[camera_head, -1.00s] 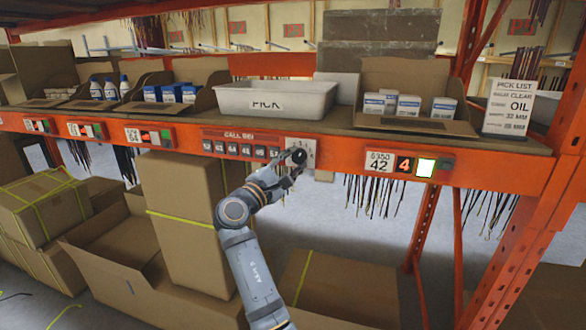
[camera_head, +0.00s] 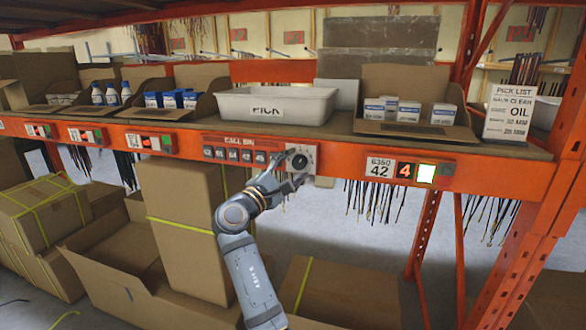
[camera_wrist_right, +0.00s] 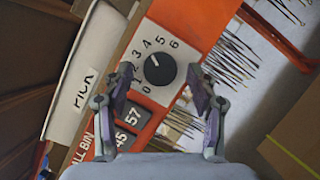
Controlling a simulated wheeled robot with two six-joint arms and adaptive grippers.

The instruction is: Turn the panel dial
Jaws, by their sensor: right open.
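The panel dial is a round black knob (camera_head: 299,161) on a pale plate on the orange shelf beam. It shows larger in the right wrist view (camera_wrist_right: 160,69), with numbers from 0 to 6 around it and a light mark toward its upper left. My right gripper (camera_head: 294,181) is just below the knob in the head view. In the right wrist view my right gripper (camera_wrist_right: 163,78) is open, with one finger to each side of the knob. Both fingers appear apart from it. My left gripper is not in view.
The CALL BIN panel (camera_head: 238,149) with number tiles is left of the dial. A lit panel (camera_head: 410,170) reading 42 and 4 is to the right. A white PICK tray (camera_head: 318,101) stands on the shelf above. Cardboard boxes (camera_head: 183,190) stand below, left of my arm.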

